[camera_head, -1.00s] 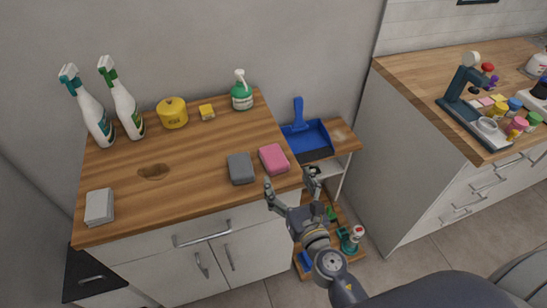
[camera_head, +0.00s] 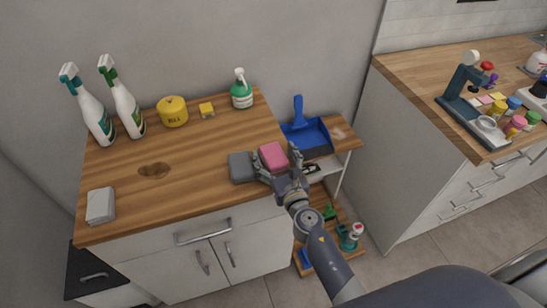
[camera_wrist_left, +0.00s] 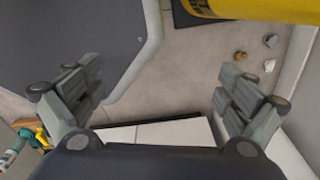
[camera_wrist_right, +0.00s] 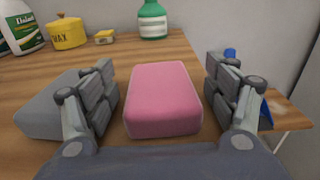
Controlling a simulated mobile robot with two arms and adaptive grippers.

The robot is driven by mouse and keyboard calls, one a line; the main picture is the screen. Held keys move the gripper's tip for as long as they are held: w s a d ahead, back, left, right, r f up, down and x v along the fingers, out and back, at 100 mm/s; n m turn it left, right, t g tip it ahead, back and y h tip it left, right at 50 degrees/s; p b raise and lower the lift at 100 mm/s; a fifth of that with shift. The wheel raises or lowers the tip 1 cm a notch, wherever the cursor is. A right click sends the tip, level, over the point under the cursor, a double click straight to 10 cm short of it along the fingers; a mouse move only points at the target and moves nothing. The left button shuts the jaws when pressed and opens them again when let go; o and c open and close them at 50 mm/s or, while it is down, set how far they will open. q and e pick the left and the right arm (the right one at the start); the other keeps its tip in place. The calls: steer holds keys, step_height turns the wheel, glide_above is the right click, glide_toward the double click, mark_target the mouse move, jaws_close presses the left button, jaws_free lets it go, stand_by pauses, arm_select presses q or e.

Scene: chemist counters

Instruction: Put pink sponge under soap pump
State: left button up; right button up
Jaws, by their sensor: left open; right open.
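The pink sponge (camera_head: 273,156) lies flat near the right front edge of the wooden counter. My right gripper (camera_head: 277,166) is open, with its fingers on either side of the sponge. In the right wrist view the pink sponge (camera_wrist_right: 163,99) lies between the open fingers, with gaps on both sides. The green and white soap pump (camera_head: 242,91) stands upright at the counter's back right; its lower body (camera_wrist_right: 152,20) shows in the right wrist view. My left gripper (camera_wrist_left: 151,95) is open and empty over the floor in its wrist view; it is not seen in the head view.
A grey sponge (camera_head: 241,167) lies just left of the pink one. A blue dustpan (camera_head: 306,136) is at right. The counter between the pink sponge and pump is clear.

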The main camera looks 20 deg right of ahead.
steer(key=shift+w, duration=0.35)
steer(key=shift+s, duration=0.1)
steer(key=shift+c, duration=0.3)
steer(key=c, duration=0.9)
